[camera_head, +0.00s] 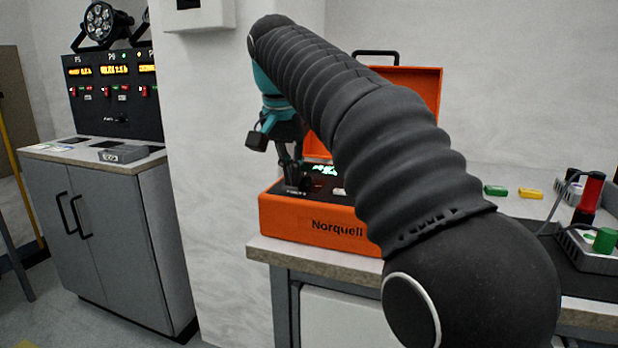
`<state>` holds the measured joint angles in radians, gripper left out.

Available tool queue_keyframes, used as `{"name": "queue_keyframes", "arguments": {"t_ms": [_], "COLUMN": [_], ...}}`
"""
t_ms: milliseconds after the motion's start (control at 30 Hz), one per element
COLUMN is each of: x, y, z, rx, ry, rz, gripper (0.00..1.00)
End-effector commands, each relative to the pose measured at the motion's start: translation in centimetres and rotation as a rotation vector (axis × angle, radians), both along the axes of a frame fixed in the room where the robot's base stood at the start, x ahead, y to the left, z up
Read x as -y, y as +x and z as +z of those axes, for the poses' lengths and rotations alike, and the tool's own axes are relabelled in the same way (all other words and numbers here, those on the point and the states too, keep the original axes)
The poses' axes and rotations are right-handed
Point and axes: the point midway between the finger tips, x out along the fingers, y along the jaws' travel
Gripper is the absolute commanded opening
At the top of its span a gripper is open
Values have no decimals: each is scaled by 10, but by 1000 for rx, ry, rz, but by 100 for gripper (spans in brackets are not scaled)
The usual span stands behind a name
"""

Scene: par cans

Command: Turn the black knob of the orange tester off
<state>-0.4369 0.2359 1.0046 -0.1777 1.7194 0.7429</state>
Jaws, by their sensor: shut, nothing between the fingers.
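The orange tester (300,217), an open case lettered "Norquell", sits on the bench at the centre. Its raised lid (428,88) stands behind my arm. A lit green display (325,169) shows on its panel. My gripper (291,185) points down over the left part of the panel, shut with nothing held. Its fingertips are at or just above the panel; I cannot tell whether they touch it. The black knob cannot be made out clearly; the fingers and my arm cover much of the panel.
The bench (262,245) continues right, with a green block (495,190), a yellow block (530,193) and a red-and-black cylinder (590,195). A grey cabinet (110,230) with a black lit panel (115,95) stands left, beyond a wall.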

Motion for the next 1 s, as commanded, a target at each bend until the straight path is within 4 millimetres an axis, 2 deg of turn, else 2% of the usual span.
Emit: {"name": "queue_keyframes", "arguments": {"t_ms": [1000], "x": [7], "y": [-3], "z": [2], "rx": [0], "ry": [-1], "rz": [-1], "gripper": [0]}}
